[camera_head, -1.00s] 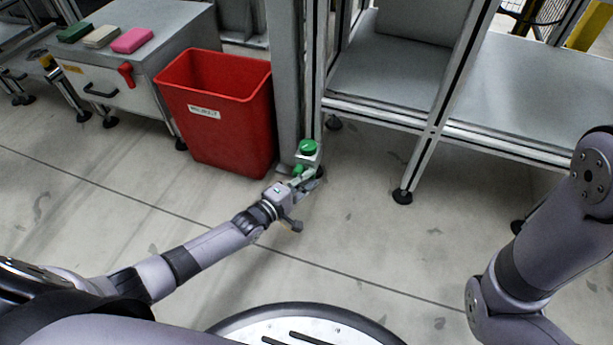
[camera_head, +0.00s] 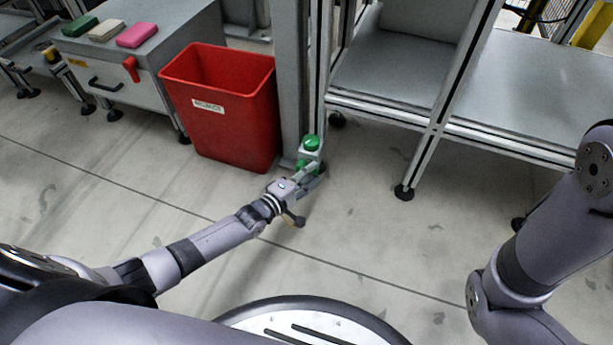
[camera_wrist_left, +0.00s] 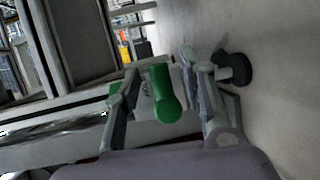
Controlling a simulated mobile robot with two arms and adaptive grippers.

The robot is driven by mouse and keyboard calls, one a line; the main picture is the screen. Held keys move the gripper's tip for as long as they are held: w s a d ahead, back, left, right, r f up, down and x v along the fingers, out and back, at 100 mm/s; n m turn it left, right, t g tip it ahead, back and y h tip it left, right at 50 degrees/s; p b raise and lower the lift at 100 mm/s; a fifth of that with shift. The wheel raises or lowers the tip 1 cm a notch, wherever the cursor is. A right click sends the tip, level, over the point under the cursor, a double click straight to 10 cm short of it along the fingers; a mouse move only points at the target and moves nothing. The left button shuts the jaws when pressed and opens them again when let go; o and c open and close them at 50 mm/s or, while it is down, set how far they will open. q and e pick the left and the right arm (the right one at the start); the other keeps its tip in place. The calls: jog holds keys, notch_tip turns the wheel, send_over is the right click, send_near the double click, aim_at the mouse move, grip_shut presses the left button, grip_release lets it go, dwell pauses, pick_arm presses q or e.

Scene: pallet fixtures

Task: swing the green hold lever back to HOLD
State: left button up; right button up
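The green hold lever (camera_head: 301,165) is on a small light box low on a grey post in the head view. A round green knob (camera_head: 312,143) tops the box. My left gripper (camera_head: 311,177) is close to the lever, just below it in the picture. In the left wrist view the rounded green lever handle (camera_wrist_left: 163,95) shows between the two spread fingers of my left gripper (camera_wrist_left: 165,92). A gap shows between the handle and the right finger; contact with the left finger is unclear. My right gripper is out of view.
A red bin (camera_head: 222,115) stands just left of the post (camera_head: 290,75). A grey frame with shelves (camera_head: 395,75) stands to the right, with feet on the floor. A grey cabinet (camera_head: 130,75) bears green, cream and pink blocks. Floor in front is clear.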

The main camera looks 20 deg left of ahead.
pick_arm(q)
jog(key=v, duration=1.2)
